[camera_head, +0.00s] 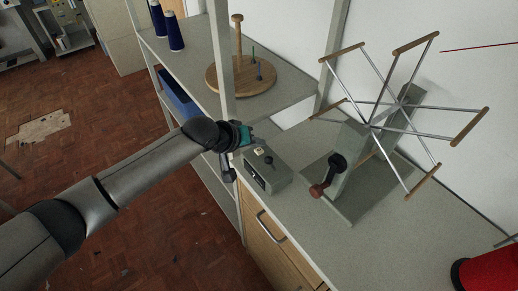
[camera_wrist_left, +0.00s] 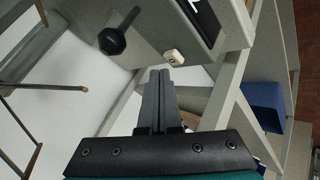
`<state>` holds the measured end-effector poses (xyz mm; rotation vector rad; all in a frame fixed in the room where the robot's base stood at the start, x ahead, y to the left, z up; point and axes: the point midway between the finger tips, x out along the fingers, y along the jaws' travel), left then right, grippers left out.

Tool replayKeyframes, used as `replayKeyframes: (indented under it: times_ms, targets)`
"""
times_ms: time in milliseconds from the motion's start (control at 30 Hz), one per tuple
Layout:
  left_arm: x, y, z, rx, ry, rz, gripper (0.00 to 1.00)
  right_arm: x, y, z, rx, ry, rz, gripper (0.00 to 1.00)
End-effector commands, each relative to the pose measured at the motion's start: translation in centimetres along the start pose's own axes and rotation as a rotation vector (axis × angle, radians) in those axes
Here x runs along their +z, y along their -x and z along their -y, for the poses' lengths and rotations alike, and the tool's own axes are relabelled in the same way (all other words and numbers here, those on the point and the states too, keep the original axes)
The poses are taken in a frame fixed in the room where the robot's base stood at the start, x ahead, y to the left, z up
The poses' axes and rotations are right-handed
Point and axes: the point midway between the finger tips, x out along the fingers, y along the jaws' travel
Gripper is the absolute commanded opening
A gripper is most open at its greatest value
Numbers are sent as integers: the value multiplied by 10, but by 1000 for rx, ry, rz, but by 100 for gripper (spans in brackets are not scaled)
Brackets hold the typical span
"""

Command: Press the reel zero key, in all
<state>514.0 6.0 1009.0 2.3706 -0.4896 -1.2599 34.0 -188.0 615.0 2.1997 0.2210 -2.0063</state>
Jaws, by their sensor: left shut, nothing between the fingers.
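The grey counter box (camera_head: 266,176) stands on the bench top, left of the yarn reel. A small cream key (camera_head: 258,150) with a dark mark sits on its top, and it also shows in the wrist view (camera_wrist_left: 174,57). Beside the key is a black lever with a round knob (camera_wrist_left: 112,41). My left gripper (camera_head: 247,139) is at the box's far end, close to the key. In the wrist view its fingers (camera_wrist_left: 160,72) are shut with nothing between them, tips just short of the key in the picture. I cannot tell whether they touch. My right gripper is not in view.
The reel (camera_head: 372,126) with wooden-ended spokes and a crank (camera_head: 327,178) stands right of the box. A wooden spool stand (camera_head: 241,76) is on the shelf. A red object (camera_head: 490,270) is at the bench's near right.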

Motion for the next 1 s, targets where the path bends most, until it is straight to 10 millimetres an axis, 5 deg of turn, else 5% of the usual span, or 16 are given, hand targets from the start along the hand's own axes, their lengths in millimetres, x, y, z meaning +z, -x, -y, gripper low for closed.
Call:
replayKeyframes:
  times_ms: [1000]
  targets:
    - [7, -9, 6, 0, 0, 0, 0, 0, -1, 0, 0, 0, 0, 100]
